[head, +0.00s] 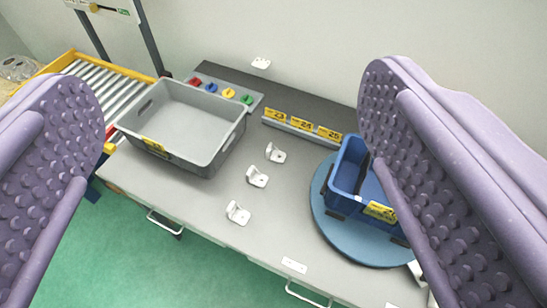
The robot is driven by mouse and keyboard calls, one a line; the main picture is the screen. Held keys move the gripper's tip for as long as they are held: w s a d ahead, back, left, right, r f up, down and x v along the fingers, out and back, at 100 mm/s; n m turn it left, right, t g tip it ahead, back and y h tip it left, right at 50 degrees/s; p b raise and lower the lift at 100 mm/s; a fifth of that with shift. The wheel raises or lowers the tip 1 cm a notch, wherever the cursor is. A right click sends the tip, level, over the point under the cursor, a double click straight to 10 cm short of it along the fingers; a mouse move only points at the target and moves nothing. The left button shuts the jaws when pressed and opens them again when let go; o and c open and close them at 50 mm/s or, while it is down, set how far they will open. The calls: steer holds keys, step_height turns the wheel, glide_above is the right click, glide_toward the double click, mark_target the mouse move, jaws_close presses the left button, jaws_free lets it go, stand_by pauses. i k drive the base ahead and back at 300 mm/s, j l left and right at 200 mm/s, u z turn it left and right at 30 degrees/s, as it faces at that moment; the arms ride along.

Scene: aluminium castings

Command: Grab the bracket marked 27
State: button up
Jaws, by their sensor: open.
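Three white L-shaped brackets stand in a slanting row on the grey table: a front one (238,213), a middle one (257,177) and a back one (276,153). Their markings are too small to read, so I cannot tell which bears 27. A similar white piece (261,63) shows at the table's far edge. Another white piece (417,273) at the right is partly hidden by my right finger. My gripper (232,125) is open and empty, its purple studded fingers wide apart at both sides of the view, with the brackets between them in the picture.
An empty grey bin (222,150) stands left of the brackets. A blue bin (345,168) sits on a round blue turntable (326,222) at right, partly hidden. Yellow plates 23, 24 and 25 (302,125) line a rail behind. A roller conveyor (118,78) is at left.

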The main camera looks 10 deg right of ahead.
mark_target(234, 212)
steer(key=u, duration=0.2)
steer(key=i+j+z, duration=0.15)
steer(key=z, duration=0.3)
steer(key=i+j+z, duration=0.1)
steer(key=z, duration=0.3)
steer(key=i+j+z, duration=0.1)
steer(key=j, duration=0.3)
steer(key=i+j+z, duration=0.1)
steer(key=j, duration=0.3)
steer(key=i+j, duration=0.2)
steer(key=j, duration=0.2)
steer(key=i+j+z, duration=0.15)
steer(key=j, duration=0.25)
